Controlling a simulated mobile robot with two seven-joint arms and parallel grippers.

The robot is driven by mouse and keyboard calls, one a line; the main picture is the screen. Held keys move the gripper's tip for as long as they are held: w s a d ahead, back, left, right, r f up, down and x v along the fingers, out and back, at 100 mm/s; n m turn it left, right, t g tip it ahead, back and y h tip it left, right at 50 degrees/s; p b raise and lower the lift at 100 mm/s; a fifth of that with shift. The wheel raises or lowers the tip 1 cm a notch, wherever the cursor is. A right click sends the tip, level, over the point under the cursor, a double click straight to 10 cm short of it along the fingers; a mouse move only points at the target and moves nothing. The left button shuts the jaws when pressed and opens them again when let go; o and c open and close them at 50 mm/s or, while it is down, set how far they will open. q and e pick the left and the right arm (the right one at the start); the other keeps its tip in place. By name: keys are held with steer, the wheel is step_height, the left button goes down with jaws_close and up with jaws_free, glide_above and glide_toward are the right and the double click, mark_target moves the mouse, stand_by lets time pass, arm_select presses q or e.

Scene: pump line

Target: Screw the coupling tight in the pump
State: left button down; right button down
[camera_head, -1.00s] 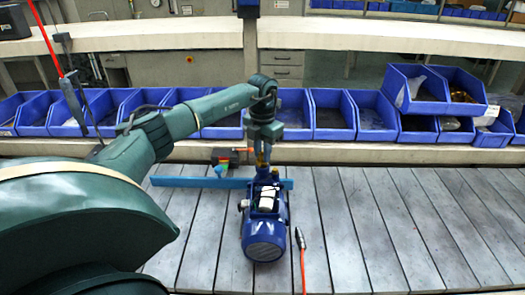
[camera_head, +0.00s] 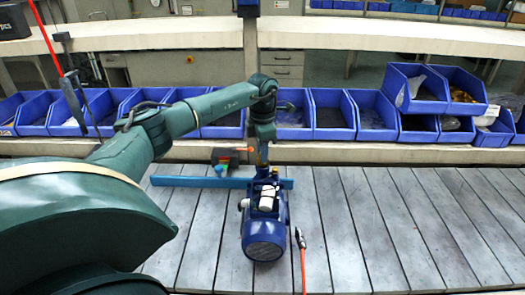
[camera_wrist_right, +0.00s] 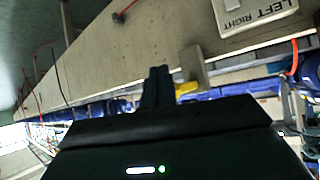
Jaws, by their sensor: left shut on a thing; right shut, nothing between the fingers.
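The blue pump (camera_head: 265,225) stands upright on the slatted grey bench in the head view, with its motor end towards me. My left gripper (camera_head: 262,160) points down at the far end of the pump and is shut on the coupling. The coupling is small and mostly hidden by the fingers, so I cannot tell how deep it sits in the pump. My right gripper shows only in the right wrist view (camera_wrist_right: 157,85); its dark fingers are together and empty, away from the pump.
A blue bar (camera_head: 200,182) lies across the bench behind the pump. A small block with coloured parts (camera_head: 224,159) stands behind the bar. A tool on a red hose (camera_head: 300,240) is just right of the pump. Blue bins (camera_head: 333,112) line the back. The bench's right side is clear.

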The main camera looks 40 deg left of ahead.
arm_select(q)
steer(key=shift+f, duration=0.1)
steer(key=m, duration=0.3)
steer(key=shift+m, duration=0.4)
steer(key=m, duration=0.3)
steer(key=c, duration=1.4)
jaws_free()
steer(key=shift+o, duration=0.2)
steer(key=shift+n, duration=1.6)
